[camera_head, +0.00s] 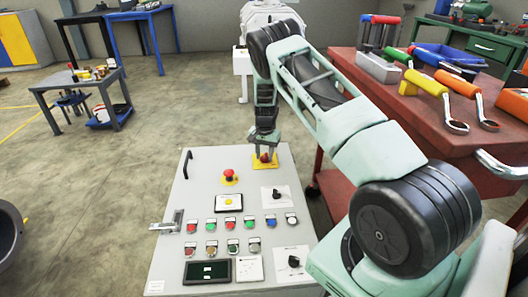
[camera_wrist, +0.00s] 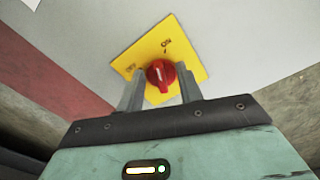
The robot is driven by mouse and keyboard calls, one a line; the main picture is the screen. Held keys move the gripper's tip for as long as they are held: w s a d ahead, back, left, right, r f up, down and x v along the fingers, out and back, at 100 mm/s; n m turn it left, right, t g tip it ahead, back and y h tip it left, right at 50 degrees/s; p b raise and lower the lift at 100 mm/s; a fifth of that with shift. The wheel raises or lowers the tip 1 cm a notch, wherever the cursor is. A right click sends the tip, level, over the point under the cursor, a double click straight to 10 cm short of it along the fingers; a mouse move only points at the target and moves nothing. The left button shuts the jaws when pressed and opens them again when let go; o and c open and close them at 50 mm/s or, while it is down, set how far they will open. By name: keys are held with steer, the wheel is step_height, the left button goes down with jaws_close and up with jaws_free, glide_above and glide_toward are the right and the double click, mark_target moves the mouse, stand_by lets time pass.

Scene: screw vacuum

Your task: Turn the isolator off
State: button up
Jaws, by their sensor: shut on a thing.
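The isolator is a red rotary knob (camera_wrist: 161,73) on a yellow plate (camera_wrist: 187,48) in the wrist view. The plate is marked ON at its top and has a second, blurred label at its left corner. The knob's white mark points roughly up the picture, toward the ON side. My gripper (camera_wrist: 161,88) has one finger on each side of the knob and is shut on it. In the head view, the yellow plate (camera_head: 257,166) lies at the panel's far right corner, with my gripper (camera_head: 264,152) over it, partly hiding the knob.
The grey control panel (camera_head: 205,170) carries a red emergency stop (camera_head: 229,175), several coloured buttons, a black switch (camera_head: 279,193) and a side handle (camera_head: 187,163). A red tool trolley (camera_head: 355,85) stands close on the right. The floor to the left is open.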

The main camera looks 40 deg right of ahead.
mark_target(266, 159)
steer(key=n+p, duration=0.1)
steer(key=n, duration=0.2)
steer(key=shift+d+r+n, duration=0.1)
steer(key=shift+n, duration=0.3)
steer(key=n+p, duration=0.1)
steer(key=n, duration=0.2)
steer(key=shift+s+d+n, duration=0.1)
steer(key=shift+n, duration=0.2)
steer(key=n+p, duration=0.1)
steer(key=n, duration=0.4)
steer(key=shift+d+n, duration=0.15)
steer(key=shift+n, duration=0.55)
steer(key=o, duration=1)
step_height(266, 159, up, 17)
steer(key=p, duration=0.3)
steer(key=shift+r, duration=0.1)
